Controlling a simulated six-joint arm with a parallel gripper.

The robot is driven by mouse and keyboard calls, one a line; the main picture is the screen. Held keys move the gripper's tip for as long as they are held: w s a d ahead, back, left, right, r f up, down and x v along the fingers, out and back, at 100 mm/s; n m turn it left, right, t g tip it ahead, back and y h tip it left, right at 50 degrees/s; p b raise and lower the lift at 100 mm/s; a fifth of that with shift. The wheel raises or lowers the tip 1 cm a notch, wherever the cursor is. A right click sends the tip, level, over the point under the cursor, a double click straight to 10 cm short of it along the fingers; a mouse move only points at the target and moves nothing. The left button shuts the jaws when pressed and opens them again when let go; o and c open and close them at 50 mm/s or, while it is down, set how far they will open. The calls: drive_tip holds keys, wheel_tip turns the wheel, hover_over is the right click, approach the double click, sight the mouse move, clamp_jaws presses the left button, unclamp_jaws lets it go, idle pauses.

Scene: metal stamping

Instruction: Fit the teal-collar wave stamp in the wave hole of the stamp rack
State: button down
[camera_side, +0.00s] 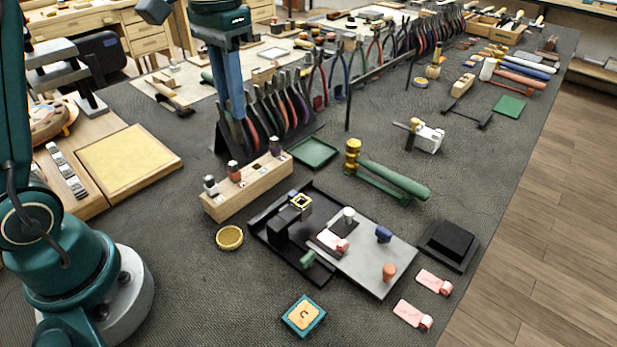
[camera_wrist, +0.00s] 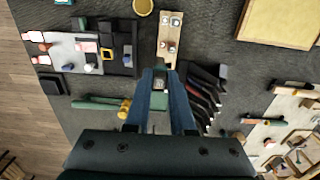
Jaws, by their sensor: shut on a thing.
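The stamp rack (camera_side: 248,191) is a long pale wooden block with several stamps standing in it, left of centre in the side view. It also shows in the wrist view (camera_wrist: 169,33), beyond my fingertips. My gripper (camera_side: 238,112) hangs high above and behind the rack, with blue fingers pointing down. In the wrist view my gripper (camera_wrist: 160,76) is shut on a small dark stamp (camera_wrist: 160,86) with a hint of teal, mostly hidden between the fingers. I cannot make out its wave face. The wave hole cannot be told apart at this size.
A row of pliers (camera_side: 275,110) stands behind the rack. A black tray (camera_side: 263,228) with a grey plate (camera_side: 375,258) and small parts lies in front. A brass dish (camera_side: 229,237) is beside the rack, and a green tray (camera_side: 315,152) lies to its right.

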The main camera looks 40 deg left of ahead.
drive_tip(key=shift+w+a+r, duration=0.1)
drive_tip(key=shift+w+r, duration=0.05)
drive_tip(key=shift+w, duration=0.2)
drive_tip(key=w, duration=0.1)
drive_tip(key=w+a+f, duration=0.2)
drive_tip(key=shift+w+a+f, duration=0.15)
drive_tip(key=shift+w+f, duration=0.05)
drive_tip(key=shift+w, duration=0.2)
drive_tip(key=shift+f, duration=0.15)
drive_tip(key=shift+f, duration=2.75)
drive_tip(key=shift+f, duration=2.35)
